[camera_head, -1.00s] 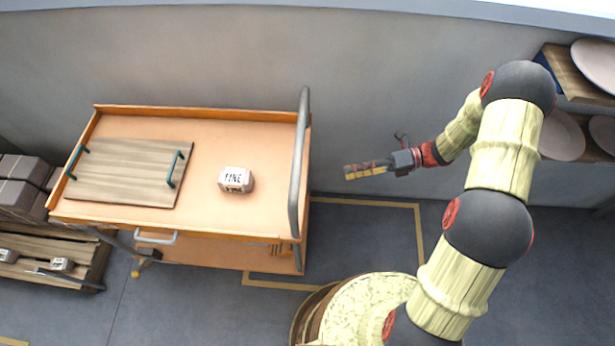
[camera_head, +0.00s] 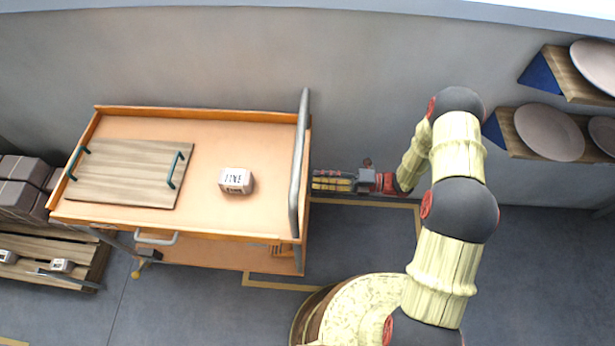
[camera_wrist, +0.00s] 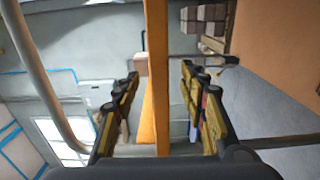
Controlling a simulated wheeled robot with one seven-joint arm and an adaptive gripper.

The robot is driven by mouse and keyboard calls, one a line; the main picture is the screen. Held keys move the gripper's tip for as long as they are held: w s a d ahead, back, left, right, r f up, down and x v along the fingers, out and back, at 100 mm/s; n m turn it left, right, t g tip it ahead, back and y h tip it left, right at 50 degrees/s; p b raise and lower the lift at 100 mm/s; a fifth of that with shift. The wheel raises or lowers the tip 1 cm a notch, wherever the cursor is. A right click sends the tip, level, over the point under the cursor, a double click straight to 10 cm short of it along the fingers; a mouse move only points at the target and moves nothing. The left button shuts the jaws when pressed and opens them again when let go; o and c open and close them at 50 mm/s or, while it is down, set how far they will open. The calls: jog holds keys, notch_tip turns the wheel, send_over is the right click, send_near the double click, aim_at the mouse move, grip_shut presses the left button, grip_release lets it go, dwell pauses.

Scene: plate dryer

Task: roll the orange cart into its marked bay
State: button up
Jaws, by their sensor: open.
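The orange cart (camera_head: 262,135) stands left of centre in the head view, with a grey push handle (camera_head: 299,165) along its right end. Yellow lines on the floor (camera_head: 370,201) mark a bay; the cart's right part covers some of it. My gripper (camera_head: 316,180) is at the cart's right end, beside the handle. In the wrist view an orange edge of the cart (camera_wrist: 155,60) runs between my open fingers (camera_wrist: 160,82), with a gap visible on both sides. The curved handle (camera_wrist: 38,75) shows at the left there.
A wooden board with green handles (camera_head: 130,172) and a small labelled block (camera_head: 236,181) lie on the cart. Shelves with plates (camera_head: 550,132) hang on the right wall. A low rack with dark boxes (camera_head: 22,182) stands at the left. Floor right of the cart is clear.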

aim_at(304, 178)
jog(key=a, duration=0.5)
jog(key=shift+w+a, duration=0.15)
jog(key=shift+a, duration=0.25)
jog(key=shift+c, duration=1.4)
jog(key=c, duration=0.7)
grip_shut()
